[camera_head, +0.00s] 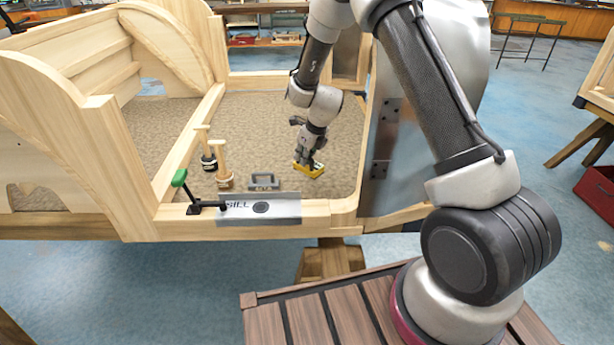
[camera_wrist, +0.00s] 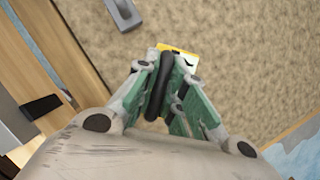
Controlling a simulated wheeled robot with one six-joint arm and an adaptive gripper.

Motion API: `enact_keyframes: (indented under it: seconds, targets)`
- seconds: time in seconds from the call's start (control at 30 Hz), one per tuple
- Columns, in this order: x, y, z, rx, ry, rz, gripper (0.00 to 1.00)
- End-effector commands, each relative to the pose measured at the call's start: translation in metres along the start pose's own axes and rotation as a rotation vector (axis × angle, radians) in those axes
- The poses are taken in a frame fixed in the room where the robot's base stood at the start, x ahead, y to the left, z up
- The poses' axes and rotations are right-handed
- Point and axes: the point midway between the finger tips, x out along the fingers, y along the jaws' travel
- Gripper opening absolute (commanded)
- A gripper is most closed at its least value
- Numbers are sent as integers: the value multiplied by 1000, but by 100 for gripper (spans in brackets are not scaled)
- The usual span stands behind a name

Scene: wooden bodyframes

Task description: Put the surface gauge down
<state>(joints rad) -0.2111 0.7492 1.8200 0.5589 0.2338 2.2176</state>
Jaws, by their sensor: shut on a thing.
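The surface gauge looks to be the yellow-edged piece with a pale top (camera_head: 309,170) at my gripper's tips in the head view, low over or on the brown floor panel. In the wrist view its yellow and white corner (camera_wrist: 181,58) shows beyond the fingers. My gripper (camera_head: 309,159) points down and is shut on it; in the wrist view the green-sided fingers (camera_wrist: 168,82) stand close together beside a dark bar. The fingers hide most of the piece. I cannot tell whether its underside touches the panel.
A metal panel (camera_head: 380,140) rises at right.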

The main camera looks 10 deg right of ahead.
Motion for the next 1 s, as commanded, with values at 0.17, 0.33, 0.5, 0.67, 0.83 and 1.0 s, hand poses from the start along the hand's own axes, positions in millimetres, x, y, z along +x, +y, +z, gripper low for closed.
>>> enact_keyframes:
  seconds: [0.17,0.33,0.5,0.67,0.83,1.0]
  targets:
    - [22,0,-8,-1,-1,-1,0]
    - [44,1,-19,0,1,0,0]
    - [57,1,-23,-2,-2,-2,0]
    - [57,2,-23,-3,-2,-2,0]
    - [60,2,-24,-2,-1,-1,0]
    - [59,2,-24,-2,-1,-1,33]
